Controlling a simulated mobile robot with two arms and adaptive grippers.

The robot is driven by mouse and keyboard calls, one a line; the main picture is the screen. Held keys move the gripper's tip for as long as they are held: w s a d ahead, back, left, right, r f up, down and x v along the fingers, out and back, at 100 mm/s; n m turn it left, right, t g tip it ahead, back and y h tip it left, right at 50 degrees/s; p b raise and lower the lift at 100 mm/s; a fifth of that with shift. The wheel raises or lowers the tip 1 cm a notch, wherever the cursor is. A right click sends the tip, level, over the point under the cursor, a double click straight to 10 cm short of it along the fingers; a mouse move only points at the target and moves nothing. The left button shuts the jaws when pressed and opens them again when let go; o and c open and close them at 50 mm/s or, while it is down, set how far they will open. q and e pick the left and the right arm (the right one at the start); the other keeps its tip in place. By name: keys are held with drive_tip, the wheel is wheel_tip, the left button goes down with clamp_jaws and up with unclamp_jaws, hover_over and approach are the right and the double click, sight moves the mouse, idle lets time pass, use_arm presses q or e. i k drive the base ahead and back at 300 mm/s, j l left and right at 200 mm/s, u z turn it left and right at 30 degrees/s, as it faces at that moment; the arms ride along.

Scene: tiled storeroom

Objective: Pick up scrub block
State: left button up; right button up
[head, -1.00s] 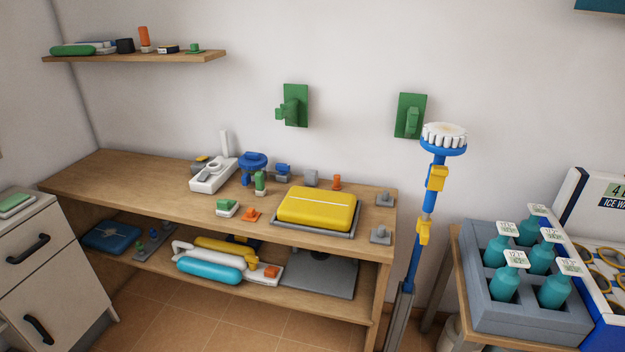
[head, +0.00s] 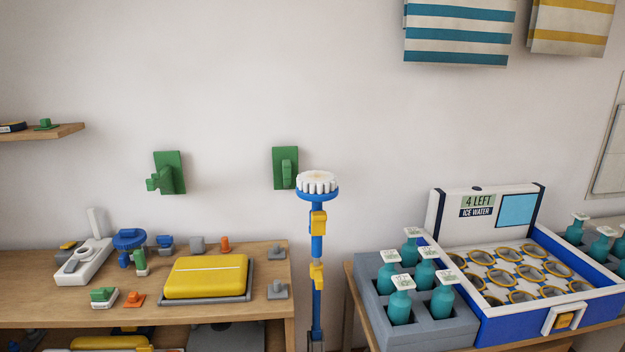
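A small block with a green top and white base (head: 104,297) lies near the front of the wooden bench. A narrower green and white piece (head: 141,262) stands behind it, beside a round blue-topped item (head: 129,242). I cannot tell for certain which of these is the scrub block. A large yellow block (head: 205,276) lies on a grey tray (head: 250,292) to their right. Neither of my grippers is in view.
A blue pole with a white brush head (head: 317,187) stands right of the wooden bench (head: 30,278). A grey crate of teal pump bottles (head: 444,329) and an ice water box (head: 500,333) stand further right. Two green wall hooks hang above.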

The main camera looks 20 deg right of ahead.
sight(197, 243)
drive_tip(key=i+j, duration=0.3)
drive_tip(key=j, duration=0.15)
drive_tip(key=i+j, duration=0.3)
drive_tip(key=j, duration=0.15)
drive_tip(key=z, duration=0.05)
